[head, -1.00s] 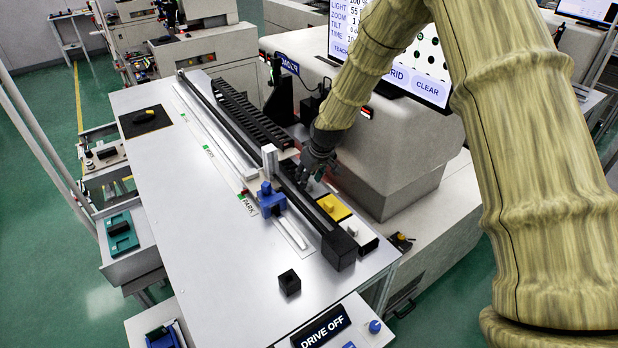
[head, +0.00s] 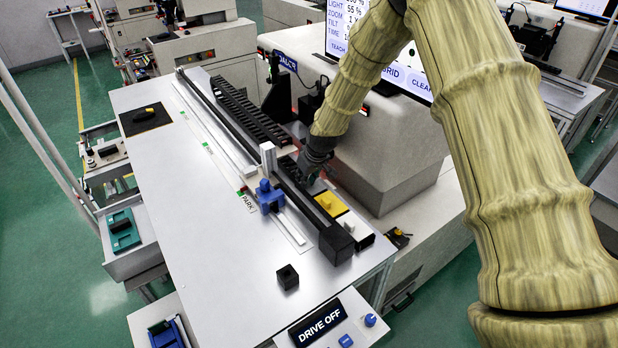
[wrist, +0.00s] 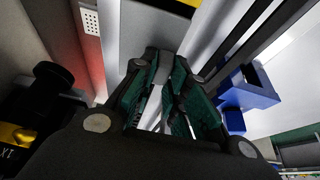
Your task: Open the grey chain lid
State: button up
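My gripper (head: 309,176) points down over the near part of the black rail and chain assembly (head: 244,112) in the head view. In the wrist view my gripper (wrist: 166,62) has two green-padded fingers standing apart. A light grey piece (wrist: 162,70) shows between the fingertips; I cannot tell whether the pads touch it or whether it is the chain lid. The grey chain lid cannot be made out surely in the head view, where my gripper covers part of that area.
A blue block (head: 269,196) with a white upright stands left of the rail and shows in the wrist view (wrist: 246,90). A yellow piece (head: 331,204) lies right of the rail. The machine housing (head: 395,150) stands close to the right. The table's left side (head: 190,200) is mostly clear.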

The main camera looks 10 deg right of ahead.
aim_at(318, 180)
jog(key=shift+d, duration=0.15)
grip_shut()
jog(key=shift+d+r+y+b, duration=0.1)
jog(key=shift+y+b, duration=0.2)
jog(key=shift+b, duration=0.05)
jog(key=shift+w+d+r+m+g+y+b, duration=0.1)
jog(key=shift+d+r+m+g+y+b, duration=0.15)
jog(key=shift+y+b, duration=0.4)
jog(key=shift+w+d+r+m+g+y+b, duration=0.15)
jog(key=shift+d+g+y+b, duration=0.25)
jog(key=shift+b, duration=0.4)
jog(key=y+b, duration=0.1)
jog(key=d+y+b, duration=0.1)
jog(key=b, duration=0.1)
jog(key=g+y+b, duration=0.1)
jog(key=b, duration=0.1)
jog(key=shift+w+d+r+m+y, duration=0.25)
jog(key=shift+w+d+r+m, duration=0.05)
jog(key=shift+w+d+r+y+b, duration=0.2)
jog(key=shift+d+r+y+b, duration=0.2)
jog(key=shift+y+b, duration=0.85)
jog(key=shift+h+b, duration=0.25)
jog(key=shift+b, duration=0.1)
jog(key=o, duration=0.8)
grip_release()
jog(key=shift+d+r, duration=0.1)
jog(key=shift+d, duration=0.05)
jog(key=shift+o, duration=0.2)
